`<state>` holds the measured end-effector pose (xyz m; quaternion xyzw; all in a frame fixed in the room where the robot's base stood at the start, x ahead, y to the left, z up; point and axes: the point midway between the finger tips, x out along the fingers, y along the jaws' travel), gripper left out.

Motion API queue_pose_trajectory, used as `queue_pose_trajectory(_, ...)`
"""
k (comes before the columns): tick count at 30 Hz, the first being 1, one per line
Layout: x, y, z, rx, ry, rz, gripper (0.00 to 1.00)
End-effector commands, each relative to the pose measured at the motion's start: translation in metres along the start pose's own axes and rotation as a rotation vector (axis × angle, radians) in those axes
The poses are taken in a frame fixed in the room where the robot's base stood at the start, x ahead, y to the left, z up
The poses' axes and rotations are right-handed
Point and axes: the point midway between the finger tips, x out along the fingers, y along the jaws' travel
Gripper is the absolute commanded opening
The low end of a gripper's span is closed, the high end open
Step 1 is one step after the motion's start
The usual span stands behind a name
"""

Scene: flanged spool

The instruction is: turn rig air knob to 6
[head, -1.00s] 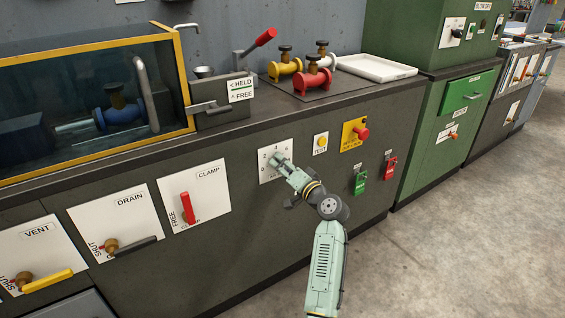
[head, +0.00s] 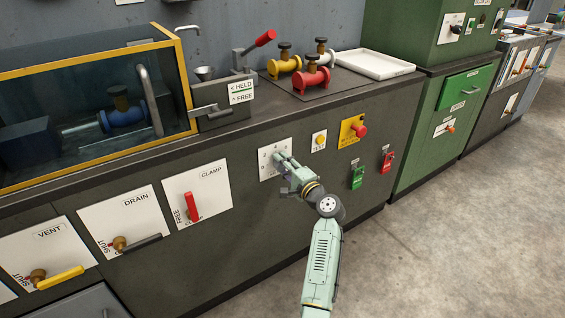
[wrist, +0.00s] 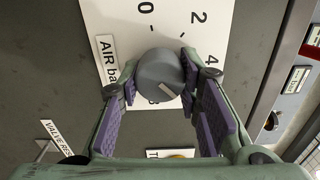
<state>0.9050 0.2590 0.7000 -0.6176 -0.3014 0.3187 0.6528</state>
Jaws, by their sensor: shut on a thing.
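The air knob (wrist: 160,72) is a round grey knob with a pale pointer line, on a white plate marked 0, 2, 4 and "AIR bar". My gripper (wrist: 158,78) is shut on the knob, one purple-padded finger on each side of it. The pointer line lies on the lower right of the knob face in the wrist view; the number it points to is hidden or unclear. In the head view the white air plate (head: 268,172) is on the front of the dark bench, and my gripper (head: 280,160) covers the knob.
Right of the plate are a yellow test button (head: 319,138), a red button on a yellow plate (head: 361,132), and green (head: 358,177) and red (head: 387,163) tags. Left is the red clamp lever (head: 191,206). Open floor lies in front of the bench.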

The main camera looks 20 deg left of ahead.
Motion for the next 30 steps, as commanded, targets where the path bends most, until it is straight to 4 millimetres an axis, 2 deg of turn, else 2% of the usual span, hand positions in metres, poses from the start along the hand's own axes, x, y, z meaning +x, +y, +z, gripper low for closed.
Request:
queue_pose_trajectory(17, -0.0003, 0.0012, -0.0001, 0.033, 0.000, 0.001, 0.04)
queue_pose_trajectory(18, -0.0003, 0.0012, -0.0001, 0.033, 0.000, 0.001, 0.33)
queue_pose_trajectory(26, -0.0001, 0.0007, -0.0001, 0.032, 0.000, 0.000, 0.51)
queue_pose_trajectory(30, 0.0000, 0.0004, 0.0000, 0.032, 0.000, 0.000, 0.52)
